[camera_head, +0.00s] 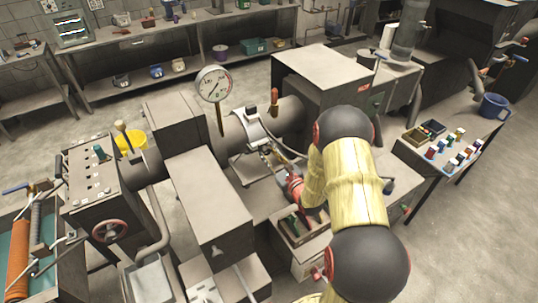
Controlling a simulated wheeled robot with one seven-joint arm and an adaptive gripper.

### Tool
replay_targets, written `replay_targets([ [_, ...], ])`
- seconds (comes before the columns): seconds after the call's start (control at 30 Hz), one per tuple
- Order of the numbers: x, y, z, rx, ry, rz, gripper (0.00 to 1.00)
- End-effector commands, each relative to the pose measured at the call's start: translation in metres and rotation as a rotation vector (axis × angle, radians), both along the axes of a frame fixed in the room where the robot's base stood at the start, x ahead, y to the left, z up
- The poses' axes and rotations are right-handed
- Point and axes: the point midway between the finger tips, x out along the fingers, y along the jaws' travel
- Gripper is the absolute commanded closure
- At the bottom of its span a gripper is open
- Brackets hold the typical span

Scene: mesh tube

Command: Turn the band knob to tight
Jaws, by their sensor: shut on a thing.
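A pale metal band (246,122) wraps around a horizontal grey tube (228,128) in the middle of the view. A small metal fitting with the band knob sits at the front of the band, low on its right side. My gripper (270,153) reaches in from the right and is shut at this fitting, on the band knob. The fingers and the arm's wrist cover most of the knob, so its setting cannot be read.
A round dial gauge (214,84) stands on a stem above the tube. An upright orange-brown handle (274,100) is behind the band. Grey machine boxes flank the tube. An open parts box (301,228) lies below my wrist. A side table with small bottles (452,150) is at right.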

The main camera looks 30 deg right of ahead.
Motion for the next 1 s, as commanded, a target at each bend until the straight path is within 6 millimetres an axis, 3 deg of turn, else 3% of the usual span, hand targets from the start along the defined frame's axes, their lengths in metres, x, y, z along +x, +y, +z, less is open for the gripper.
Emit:
replay_targets([
  [0.37,-0.001,0.0,-0.001,0.0,0.003,-0.001,0.55],
  [0.67,-0.002,0.0,-0.001,0.0,0.001,0.0,0.55],
  [0.83,-0.017,-0.001,-0.001,0.0,0.003,-0.001,0.55],
  [1.0,-0.051,-0.004,-0.001,0.001,0.003,-0.004,0.55],
])
